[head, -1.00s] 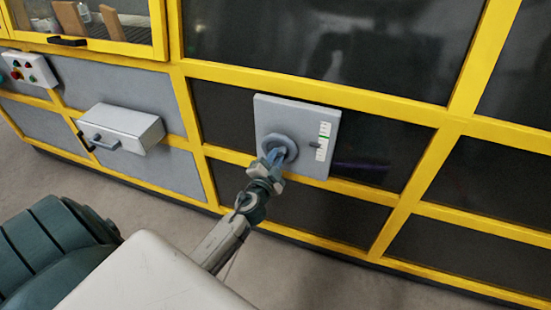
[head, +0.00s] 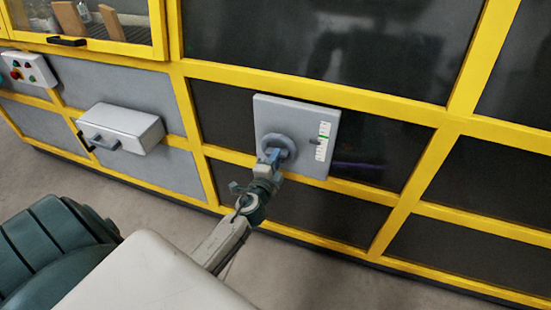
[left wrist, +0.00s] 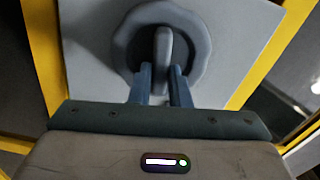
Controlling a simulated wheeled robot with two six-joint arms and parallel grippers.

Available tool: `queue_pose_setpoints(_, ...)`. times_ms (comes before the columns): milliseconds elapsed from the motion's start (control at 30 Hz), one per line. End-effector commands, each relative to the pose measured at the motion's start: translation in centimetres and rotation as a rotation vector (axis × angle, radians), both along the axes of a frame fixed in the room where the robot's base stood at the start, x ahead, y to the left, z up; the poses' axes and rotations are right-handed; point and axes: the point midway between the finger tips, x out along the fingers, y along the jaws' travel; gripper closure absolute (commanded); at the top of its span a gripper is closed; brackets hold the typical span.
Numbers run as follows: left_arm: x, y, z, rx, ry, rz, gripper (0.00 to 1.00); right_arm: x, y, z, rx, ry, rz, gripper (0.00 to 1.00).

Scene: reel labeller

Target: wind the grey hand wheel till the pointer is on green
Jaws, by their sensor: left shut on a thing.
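The grey hand wheel (head: 285,142) sits on a light grey square panel (head: 268,108) on the machine front. My left gripper (head: 271,157) is shut on the wheel's raised grip bar. In the left wrist view, the two blue fingers of the gripper (left wrist: 162,74) stand either side of the bar (left wrist: 163,45), with the round wheel (left wrist: 125,42) behind. Right of the wheel is a white upright scale (head: 323,154) with a green band (head: 324,136). The small dark pointer (head: 313,141) is beside it, seemingly just below the green. My right gripper is not in view.
Yellow frame bars (head: 300,179) and dark panels surround the wheel panel. To the left are a grey box with a handle (head: 125,128) and a button box (head: 28,69). Open grey floor (head: 330,280) lies in front of the machine.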

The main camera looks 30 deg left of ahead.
Motion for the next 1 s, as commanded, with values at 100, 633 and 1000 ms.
queue_pose_setpoints(100,0.0,0.0,-0.2,0.106,0.029,0.001,1.0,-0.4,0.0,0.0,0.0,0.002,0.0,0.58)
queue_pose_setpoints(633,-0.1,0.0,-0.6,0.597,0.146,-0.001,1.0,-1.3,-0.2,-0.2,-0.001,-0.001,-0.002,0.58)
queue_pose_setpoints(1000,-0.1,0.2,-0.8,0.895,0.219,-0.001,1.0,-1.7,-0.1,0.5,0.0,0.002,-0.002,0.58)
